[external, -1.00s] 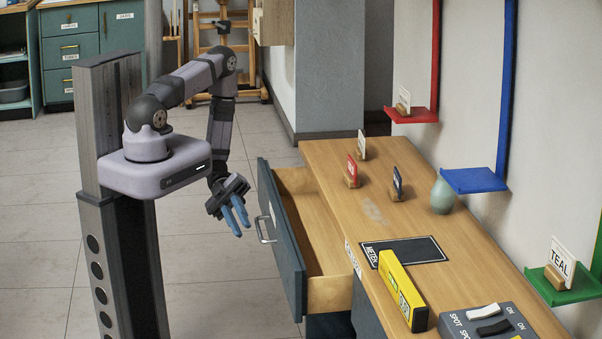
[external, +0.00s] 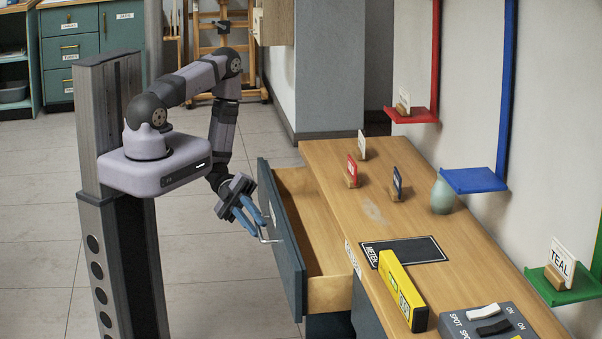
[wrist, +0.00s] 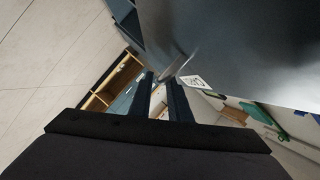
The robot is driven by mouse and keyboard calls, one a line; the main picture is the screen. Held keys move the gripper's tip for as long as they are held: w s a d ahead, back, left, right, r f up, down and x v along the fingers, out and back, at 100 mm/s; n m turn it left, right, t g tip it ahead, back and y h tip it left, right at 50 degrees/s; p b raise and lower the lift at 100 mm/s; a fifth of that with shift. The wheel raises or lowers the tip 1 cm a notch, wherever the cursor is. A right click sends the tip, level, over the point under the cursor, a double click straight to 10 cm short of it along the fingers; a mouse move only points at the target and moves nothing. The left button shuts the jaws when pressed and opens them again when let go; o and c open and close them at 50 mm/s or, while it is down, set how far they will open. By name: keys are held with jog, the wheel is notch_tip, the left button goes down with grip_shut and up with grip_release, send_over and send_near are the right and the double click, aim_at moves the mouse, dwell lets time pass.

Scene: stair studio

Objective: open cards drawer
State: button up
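A drawer (external: 290,242) with a dark blue-grey front stands pulled out from the wooden-topped desk; its light wooden inside shows.
Red, blue and green shelves are on the right wall.

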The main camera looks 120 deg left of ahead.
jog(key=shift+x, duration=1.1)
grip_shut()
jog(key=s+d, duration=0.2)
jog(key=s, duration=0.1)
jog(key=shift+d, duration=0.4)
grip_release()
jog(key=v, duration=0.7)
